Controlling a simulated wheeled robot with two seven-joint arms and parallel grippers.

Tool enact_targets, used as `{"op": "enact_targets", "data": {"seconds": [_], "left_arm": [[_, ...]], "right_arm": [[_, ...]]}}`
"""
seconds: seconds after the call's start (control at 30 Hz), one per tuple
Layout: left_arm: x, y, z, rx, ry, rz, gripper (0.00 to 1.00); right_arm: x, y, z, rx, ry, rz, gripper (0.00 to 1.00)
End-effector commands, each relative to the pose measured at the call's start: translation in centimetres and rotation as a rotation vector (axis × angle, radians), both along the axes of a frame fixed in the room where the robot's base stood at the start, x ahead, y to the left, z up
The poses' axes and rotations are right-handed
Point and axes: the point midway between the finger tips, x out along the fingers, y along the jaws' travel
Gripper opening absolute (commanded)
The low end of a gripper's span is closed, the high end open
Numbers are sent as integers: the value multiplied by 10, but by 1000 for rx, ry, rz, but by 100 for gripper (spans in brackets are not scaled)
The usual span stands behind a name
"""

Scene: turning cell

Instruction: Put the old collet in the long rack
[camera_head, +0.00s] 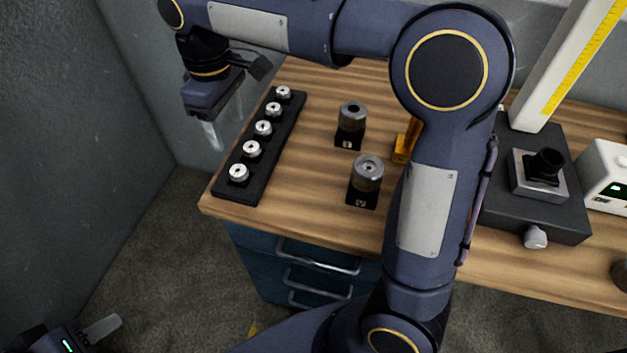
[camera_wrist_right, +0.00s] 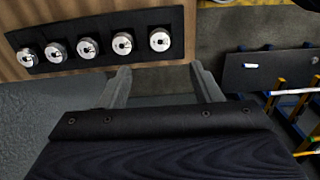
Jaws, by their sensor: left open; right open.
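The long rack (camera_head: 238,186) is a black strip along the left edge of the wooden bench. Several silver collets (camera_head: 252,149) stand in a row along it, and it looks full. I cannot tell which is the old collet. My right gripper (camera_head: 214,132) hangs just left of the rack, beyond the bench edge, pointing down. In the right wrist view its fingers are apart and empty (camera_wrist_right: 160,88), with the rack (camera_wrist_right: 110,18) above them. My left gripper (camera_head: 100,328) is low at the bottom left, away from the bench, open; only part of it shows.
Two dark metal holders (camera_head: 351,124) (camera_head: 366,180) stand on the bench right of the rack. An orange piece (camera_head: 402,148) is partly behind my right arm. A grey-based device with a tall white column (camera_head: 548,70) stands at the right, beside a white box (camera_head: 606,172).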

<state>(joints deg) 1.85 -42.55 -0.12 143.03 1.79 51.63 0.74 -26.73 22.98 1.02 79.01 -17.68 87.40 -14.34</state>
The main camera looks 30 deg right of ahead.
Motion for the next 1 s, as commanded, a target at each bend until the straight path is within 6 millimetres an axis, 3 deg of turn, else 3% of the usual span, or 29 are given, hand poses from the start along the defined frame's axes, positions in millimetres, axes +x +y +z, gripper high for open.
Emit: {"op": "enact_targets", "data": {"seconds": [0.17,0.3,0.5,0.73,1.0], "left_arm": [[0,0,0,0,0,0,41],[0,0,0,0,0,0,41],[0,0,0,0,0,0,41],[0,0,0,0,0,0,41],[0,0,0,0,0,0,41]], "right_arm": [[-27,-39,3,81,-35,-115,58],[-69,-76,-3,187,-83,-273,58],[-134,-108,-25,333,-164,-518,58],[-192,-115,-63,470,-257,-775,58],[-214,-112,-85,529,-305,-895,58]]}}
